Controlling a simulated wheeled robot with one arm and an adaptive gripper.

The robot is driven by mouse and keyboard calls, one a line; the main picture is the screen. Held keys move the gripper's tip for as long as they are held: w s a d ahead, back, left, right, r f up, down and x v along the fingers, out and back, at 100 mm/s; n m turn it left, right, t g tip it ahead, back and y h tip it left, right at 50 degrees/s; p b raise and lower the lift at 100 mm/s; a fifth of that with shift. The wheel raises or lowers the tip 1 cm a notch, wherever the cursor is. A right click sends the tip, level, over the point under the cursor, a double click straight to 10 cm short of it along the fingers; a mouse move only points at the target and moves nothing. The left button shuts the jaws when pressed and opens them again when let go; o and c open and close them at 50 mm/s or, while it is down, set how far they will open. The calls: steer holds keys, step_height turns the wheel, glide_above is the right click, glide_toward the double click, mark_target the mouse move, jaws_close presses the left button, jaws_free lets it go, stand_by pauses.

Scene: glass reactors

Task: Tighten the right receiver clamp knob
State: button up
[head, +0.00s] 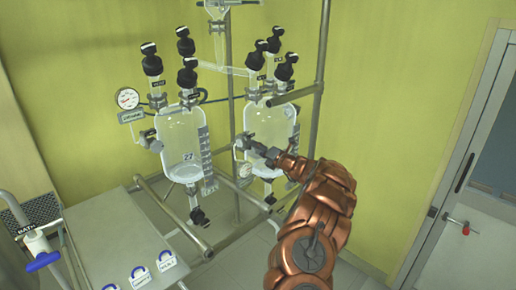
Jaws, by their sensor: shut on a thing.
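The right glass receiver (283,125) hangs in the metal frame, with black-capped necks on top and a black valve below. My gripper (248,146) reaches in from the lower right and is at the lower left side of this receiver, in front of the glass. It is shut on the right receiver clamp knob, which is small and mostly hidden by the fingers. The left glass receiver (181,140) hangs apart on the left, clear of my gripper.
A gauge (127,98) sits left of the left receiver. Steel frame rails (235,185) run below both vessels. A grey bench (118,240) with labelled tags stands at lower left, beside a blue-handled valve (43,261). A door (475,190) is at right.

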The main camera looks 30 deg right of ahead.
stand_by(0.5)
steer(key=o, duration=1.2)
steer(key=shift+c, duration=0.2)
steer(key=v, duration=1.2)
